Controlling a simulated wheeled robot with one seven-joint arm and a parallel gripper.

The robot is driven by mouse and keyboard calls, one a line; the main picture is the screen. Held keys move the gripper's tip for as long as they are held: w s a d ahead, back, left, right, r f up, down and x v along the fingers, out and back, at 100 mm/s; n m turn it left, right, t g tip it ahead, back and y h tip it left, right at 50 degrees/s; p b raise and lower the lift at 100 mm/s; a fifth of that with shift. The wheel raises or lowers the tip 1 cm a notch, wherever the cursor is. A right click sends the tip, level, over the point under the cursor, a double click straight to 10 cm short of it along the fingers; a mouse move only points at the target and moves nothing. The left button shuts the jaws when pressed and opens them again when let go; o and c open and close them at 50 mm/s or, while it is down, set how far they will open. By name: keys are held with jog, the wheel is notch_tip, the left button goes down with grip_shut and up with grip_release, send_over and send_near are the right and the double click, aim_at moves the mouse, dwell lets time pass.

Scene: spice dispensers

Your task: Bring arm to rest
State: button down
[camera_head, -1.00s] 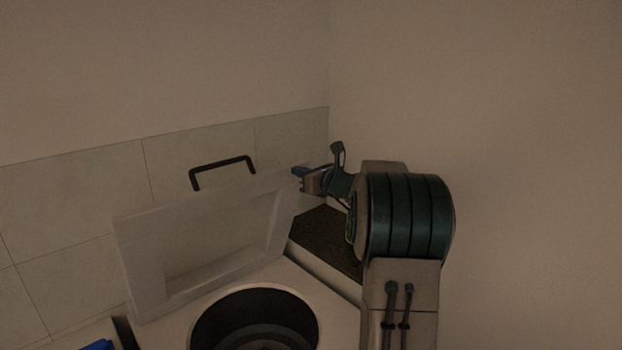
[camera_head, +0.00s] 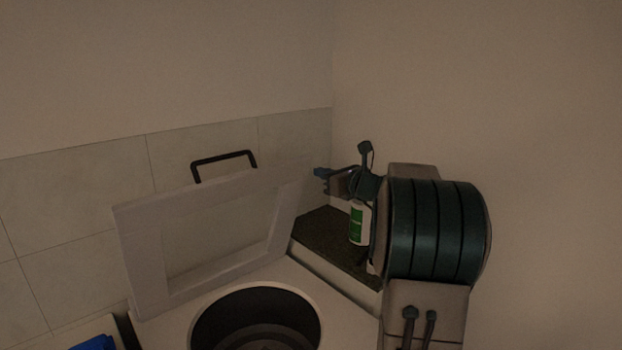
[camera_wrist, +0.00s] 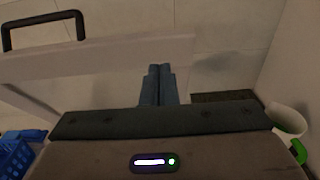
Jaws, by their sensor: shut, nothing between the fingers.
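My gripper (camera_head: 322,178) is raised in front of the right wall corner, to the right of the open lid's upper right corner in the head view. In the wrist view its two blue-grey fingers (camera_wrist: 158,84) are together with nothing between them. My arm is folded at the right of the head view and hides part of the dark counter. The gripper is apart from the lid in the head view.
An open white lid (camera_head: 150,262) with a black handle (camera_head: 224,158) stands behind a round dark opening (camera_head: 205,322). A green-labelled white bottle (camera_head: 359,226) stands on the dark counter (camera_head: 322,232). A blue basket (camera_wrist: 14,160) shows at lower left.

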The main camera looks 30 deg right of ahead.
jog(key=s+r+b, duration=0.1)
jog(key=s+r, duration=0.2)
jog(key=s, duration=0.2)
jog(key=s+a+f+n+g+y, duration=0.1)
jog(key=s+a+f+n+g, duration=0.35)
jog(key=a+n, duration=0.4)
jog(key=s+a+f+n+g+y, duration=0.1)
jog(key=s+a+f+n+g, duration=0.4)
jog(key=a, duration=0.6)
jog(key=s+a+f+n+g+h, duration=0.2)
jog(key=s+f+n, duration=0.4)
jog(key=s+n, duration=0.4)
jog(key=s+a+f+n+g+h, duration=0.2)
jog(key=s+f+n+h, duration=0.2)
jog(key=s+n, duration=0.5)
notch_tip(320, 180, down, 3)
jog(key=shift+s+r+n+h, duration=0.2)
jog(key=shift+s+n+h, duration=0.15)
jog(key=shift+s, duration=0.6)
